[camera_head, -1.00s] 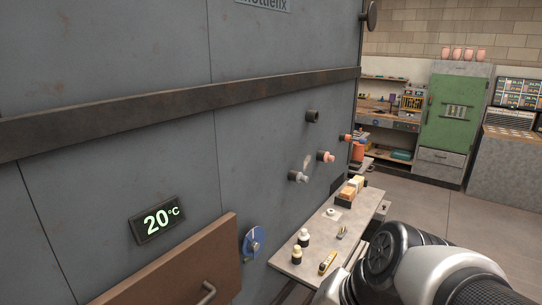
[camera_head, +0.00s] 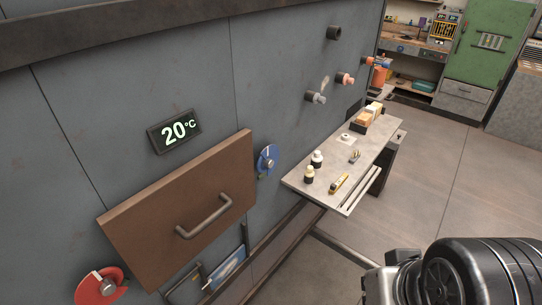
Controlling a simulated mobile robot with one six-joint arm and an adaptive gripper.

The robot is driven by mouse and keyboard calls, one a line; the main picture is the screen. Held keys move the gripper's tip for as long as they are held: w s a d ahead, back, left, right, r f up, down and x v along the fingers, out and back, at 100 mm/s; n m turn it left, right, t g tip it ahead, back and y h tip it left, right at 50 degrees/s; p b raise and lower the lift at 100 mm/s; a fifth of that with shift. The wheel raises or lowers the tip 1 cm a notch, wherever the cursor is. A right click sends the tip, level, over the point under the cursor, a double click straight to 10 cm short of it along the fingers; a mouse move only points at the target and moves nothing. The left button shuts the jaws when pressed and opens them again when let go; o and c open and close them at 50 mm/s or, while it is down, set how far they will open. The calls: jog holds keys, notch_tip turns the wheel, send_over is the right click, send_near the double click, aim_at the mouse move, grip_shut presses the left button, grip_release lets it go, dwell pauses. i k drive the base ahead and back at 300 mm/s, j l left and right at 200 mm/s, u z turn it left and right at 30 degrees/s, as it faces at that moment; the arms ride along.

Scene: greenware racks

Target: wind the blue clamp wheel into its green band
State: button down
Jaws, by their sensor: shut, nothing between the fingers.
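The blue clamp wheel (camera_head: 264,163) is a small disc on the grey metal wall, just right of the brown panel. A pale mark or pointer shows across its upper part. It is too small to make out a green band or where the wheel stands against one. My gripper is not in view; only a dark and silver part of my arm shows at the lower right, well apart from the wheel.
A brown panel with a bar handle (camera_head: 205,217) is left of the wheel, under a 20°C display (camera_head: 174,131). A red wheel (camera_head: 97,291) is at the lower left. A narrow shelf (camera_head: 325,188) with bottles and small tools stands right of the wheel. Pipe stubs project above it.

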aim_at(269, 159)
jog(key=i+j, duration=0.75)
jog(key=j, duration=0.1)
